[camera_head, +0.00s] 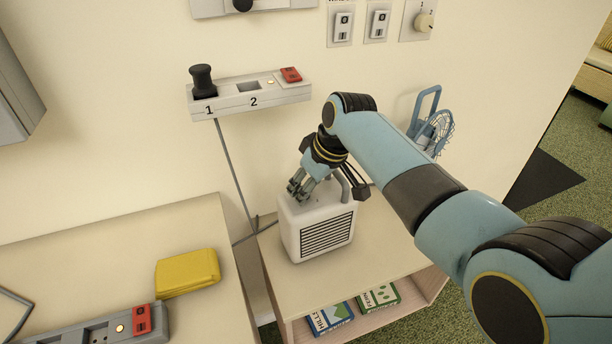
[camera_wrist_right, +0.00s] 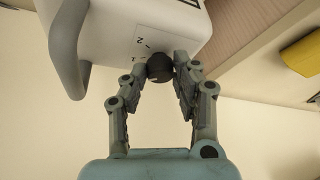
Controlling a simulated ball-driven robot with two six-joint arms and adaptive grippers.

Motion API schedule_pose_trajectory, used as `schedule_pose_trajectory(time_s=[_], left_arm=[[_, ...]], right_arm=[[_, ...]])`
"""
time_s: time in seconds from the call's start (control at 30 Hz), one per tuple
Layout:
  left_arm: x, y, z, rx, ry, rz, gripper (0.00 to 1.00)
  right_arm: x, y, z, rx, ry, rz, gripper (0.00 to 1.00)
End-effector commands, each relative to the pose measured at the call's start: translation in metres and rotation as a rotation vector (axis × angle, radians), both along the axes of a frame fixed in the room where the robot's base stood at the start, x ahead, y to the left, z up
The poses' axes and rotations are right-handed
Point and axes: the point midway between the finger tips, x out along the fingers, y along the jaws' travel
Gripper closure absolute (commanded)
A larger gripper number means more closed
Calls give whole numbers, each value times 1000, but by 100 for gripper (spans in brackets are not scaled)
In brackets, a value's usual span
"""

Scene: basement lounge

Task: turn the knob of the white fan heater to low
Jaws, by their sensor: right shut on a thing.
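The white fan heater (camera_head: 318,232) stands on a small shelf unit, with its dark grille facing front and a grey handle on top. In the wrist view the heater (camera_wrist_right: 130,28) fills the upper part, with its grey handle (camera_wrist_right: 66,45) at left. Its dark round knob (camera_wrist_right: 160,67) sits beside marks "1" and "2". My right gripper (camera_head: 298,192) reaches down to the heater's top from the right; in the wrist view its fingers (camera_wrist_right: 163,78) are closed around the knob. The knob's pointer is too small to read. My left gripper is not in view.
A wall power strip (camera_head: 250,97) with a black plug and red switch hangs above. A yellow sponge-like block (camera_head: 187,271) and another strip (camera_head: 95,330) lie on the left table. A blue fan (camera_head: 432,130) stands behind my arm. Books (camera_head: 330,318) lie on the lower shelf (camera_head: 400,325).

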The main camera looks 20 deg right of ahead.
Motion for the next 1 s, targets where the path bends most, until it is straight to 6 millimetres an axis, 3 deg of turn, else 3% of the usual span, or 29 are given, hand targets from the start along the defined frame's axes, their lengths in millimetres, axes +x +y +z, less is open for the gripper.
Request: schedule_pose_trajectory(time_s=[0.2, 0.73, 0.77, 0.9, 1.0], left_arm=[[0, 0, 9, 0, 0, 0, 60], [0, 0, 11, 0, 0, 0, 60], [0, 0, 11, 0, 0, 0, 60], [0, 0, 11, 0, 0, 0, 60], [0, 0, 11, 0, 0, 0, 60]], right_arm=[[1, 0, 2, 0, -2, -62, 100], [1, 1, 1, 1, -2, -83, 100], [1, 1, 1, 1, -2, -83, 68], [0, 1, 1, 1, -2, -83, 50], [0, 0, 0, 0, -1, -83, 49]])
